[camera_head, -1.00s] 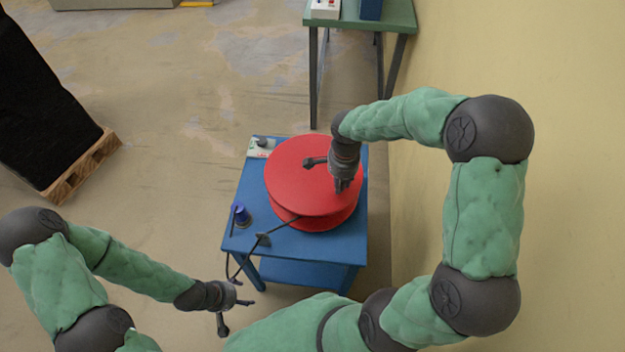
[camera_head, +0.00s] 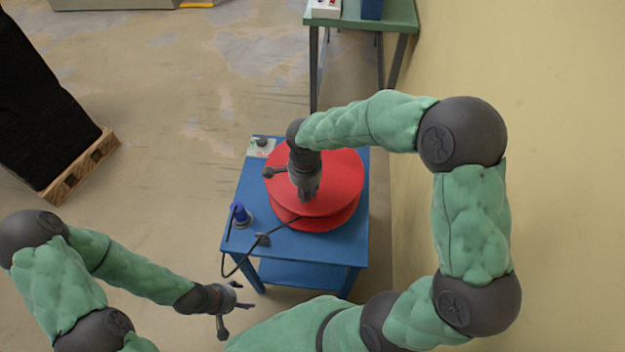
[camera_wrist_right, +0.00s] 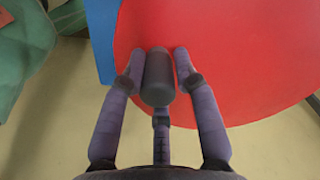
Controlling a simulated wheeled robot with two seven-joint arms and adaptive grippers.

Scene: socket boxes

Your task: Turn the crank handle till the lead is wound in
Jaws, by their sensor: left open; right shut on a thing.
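A red reel (camera_head: 338,180) lies flat on a blue cart (camera_head: 255,190). My right gripper (camera_head: 305,196) is over the reel's top. In the right wrist view, its fingers (camera_wrist_right: 158,65) are shut on a dark cylindrical crank handle (camera_wrist_right: 158,82) that stands above the red disc (camera_wrist_right: 240,60). The head view hides the handle behind the gripper. A black lead (camera_head: 280,228) runs from the reel through a small dark guide (camera_head: 263,240) and hangs in a loop past the cart's front left edge. My left gripper (camera_head: 236,316) is open and empty, in front of the cart.
A blue-capped item (camera_head: 241,215) stands on the cart's left edge. A pale control box (camera_head: 262,146) sits at its back left corner. A green table (camera_head: 400,15) stands behind. A yellow wall (camera_head: 560,150) is close on the right.

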